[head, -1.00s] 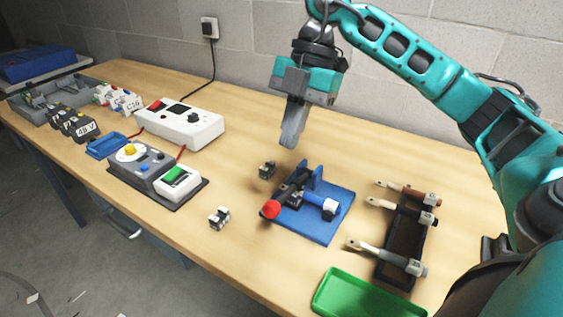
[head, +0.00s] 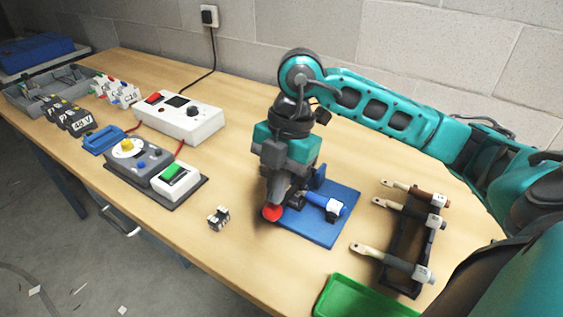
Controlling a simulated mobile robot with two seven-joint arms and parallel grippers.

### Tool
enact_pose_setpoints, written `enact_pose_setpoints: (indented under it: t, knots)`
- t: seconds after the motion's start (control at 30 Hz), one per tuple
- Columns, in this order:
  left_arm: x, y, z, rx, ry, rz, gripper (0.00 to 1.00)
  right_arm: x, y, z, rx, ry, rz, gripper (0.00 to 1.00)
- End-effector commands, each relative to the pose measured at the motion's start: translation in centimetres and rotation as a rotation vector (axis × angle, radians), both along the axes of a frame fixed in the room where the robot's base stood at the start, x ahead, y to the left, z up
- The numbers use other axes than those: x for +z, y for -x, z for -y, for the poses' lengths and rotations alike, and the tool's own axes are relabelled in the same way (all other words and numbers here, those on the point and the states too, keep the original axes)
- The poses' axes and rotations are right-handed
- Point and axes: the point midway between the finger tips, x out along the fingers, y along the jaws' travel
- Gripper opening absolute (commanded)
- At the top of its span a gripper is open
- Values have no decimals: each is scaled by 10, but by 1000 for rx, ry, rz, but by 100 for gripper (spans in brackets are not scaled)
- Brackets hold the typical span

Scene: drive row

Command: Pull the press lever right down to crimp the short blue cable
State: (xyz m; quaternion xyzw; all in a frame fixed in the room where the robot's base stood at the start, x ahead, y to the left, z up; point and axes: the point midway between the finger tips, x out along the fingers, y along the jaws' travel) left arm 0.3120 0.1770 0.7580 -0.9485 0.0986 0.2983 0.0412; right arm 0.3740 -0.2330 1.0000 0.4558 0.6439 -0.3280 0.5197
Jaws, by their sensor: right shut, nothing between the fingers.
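The press has a blue base plate (head: 318,232) and a lever ending in a red knob (head: 272,213) at its front left. Most of the black lever arm is hidden behind my gripper. A short blue cable (head: 322,202) with a white and dark end lies across the press. My right gripper (head: 272,198) is shut and empty, pointing down over the lever just above the red knob. I cannot tell whether it touches the lever. My left gripper is not in view.
A dark rack (head: 407,240) with several pale-handled tools stands right of the press. A green tray (head: 362,298) lies at the front edge. A small metal block (head: 219,216) sits left of the press. A grey tester (head: 150,170) and white supply box (head: 178,120) stand farther left.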

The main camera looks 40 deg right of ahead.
Motion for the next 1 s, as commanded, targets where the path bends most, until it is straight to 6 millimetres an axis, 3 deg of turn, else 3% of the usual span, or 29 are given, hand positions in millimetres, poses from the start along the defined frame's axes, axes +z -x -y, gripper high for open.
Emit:
enact_pose_setpoints:
  t: [0.2,0.6,0.83,1.0]
  knots:
    - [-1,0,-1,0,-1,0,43,-18,-3,1,0,0,0,0]
    - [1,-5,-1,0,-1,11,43,-21,-4,0,1,0,0,0]
    - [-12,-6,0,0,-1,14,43,-50,1,-9,3,0,-1,0]
    - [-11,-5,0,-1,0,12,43,-53,3,-11,4,-2,-8,0]
